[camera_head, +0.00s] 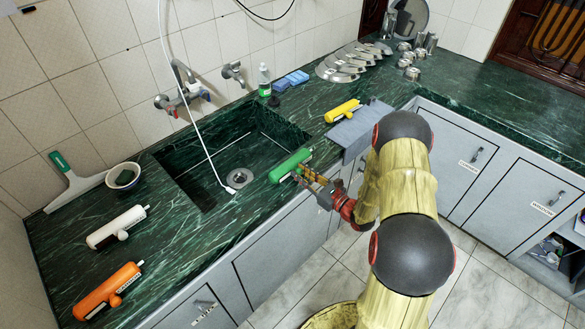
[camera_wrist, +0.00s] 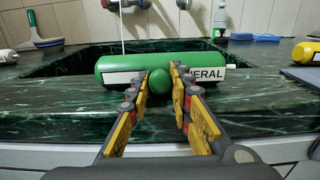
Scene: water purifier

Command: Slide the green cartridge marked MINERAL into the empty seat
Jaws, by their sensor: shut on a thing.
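The green cartridge (camera_head: 289,166) lies roughly level at the front edge of the sink, in front of my gripper (camera_head: 303,175). In the wrist view the cartridge (camera_wrist: 122,64) runs left to right, with part of its label readable as "NERAL". My gripper (camera_wrist: 160,84) is shut on its round green knob (camera_wrist: 160,81), one finger on each side. Whether the cartridge touches the counter is hard to tell. A grey housing (camera_head: 352,130) stands at the counter's front edge, right of the cartridge. The empty seat cannot be made out in either view.
A yellow cartridge (camera_head: 342,111) lies behind the grey housing. White (camera_head: 117,227) and orange (camera_head: 106,292) cartridges lie on the left counter. The sink (camera_head: 215,165) opens behind the green cartridge, with a white cord (camera_head: 205,140) hanging into it. Metal lids (camera_head: 345,66) and a bottle (camera_head: 264,80) stand farther back.

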